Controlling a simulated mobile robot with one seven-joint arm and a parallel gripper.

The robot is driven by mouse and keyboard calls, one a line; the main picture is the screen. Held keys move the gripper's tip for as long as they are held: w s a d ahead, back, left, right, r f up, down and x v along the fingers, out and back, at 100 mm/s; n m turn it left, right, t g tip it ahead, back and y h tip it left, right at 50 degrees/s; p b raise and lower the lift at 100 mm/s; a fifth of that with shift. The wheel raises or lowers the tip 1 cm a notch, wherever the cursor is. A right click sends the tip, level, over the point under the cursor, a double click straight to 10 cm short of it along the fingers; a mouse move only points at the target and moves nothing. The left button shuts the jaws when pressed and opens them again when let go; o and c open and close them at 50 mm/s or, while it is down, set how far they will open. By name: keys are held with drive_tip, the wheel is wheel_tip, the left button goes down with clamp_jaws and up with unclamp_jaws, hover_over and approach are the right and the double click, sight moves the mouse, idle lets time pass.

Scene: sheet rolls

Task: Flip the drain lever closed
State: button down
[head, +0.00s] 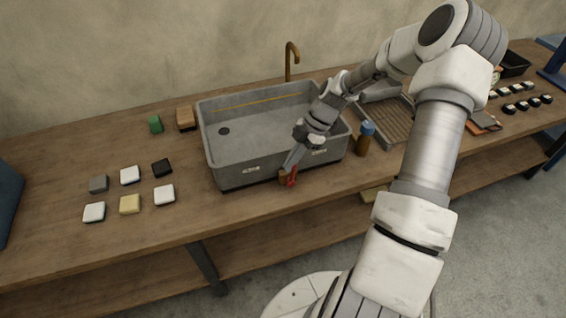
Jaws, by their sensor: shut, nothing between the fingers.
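The grey sink basin (235,157) stands on the wooden bench, with a dark round drain (224,131) in its floor at the left. A small red part (292,178), which looks like the drain lever, shows low in front of the basin's front wall, right of its middle. My gripper (290,168) reaches down over the front rim, and its tip is at or just above the red part. I cannot tell if they touch. The fingers look shut and hold nothing. My gripper hides part of the lever, so its exact angle is unclear.
A brown tap (291,58) rises behind the basin. A bottle with a blue cap (364,140) stands close to its right, beside a ribbed tray (388,118). Several small blocks (130,204) lie at the left. The bench front left of the lever is clear.

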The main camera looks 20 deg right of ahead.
drive_tip(key=shift+d+f+y+b, duration=0.25)
drive_tip(key=shift+d+y+b, duration=0.6)
drive_tip(key=shift+d, duration=0.35)
drive_tip(key=shift+d+f+y+b, duration=0.2)
drive_tip(key=shift+d+y+b, duration=0.4)
drive_tip(key=shift+d+y, duration=0.5)
drive_tip(key=shift+d, duration=0.2)
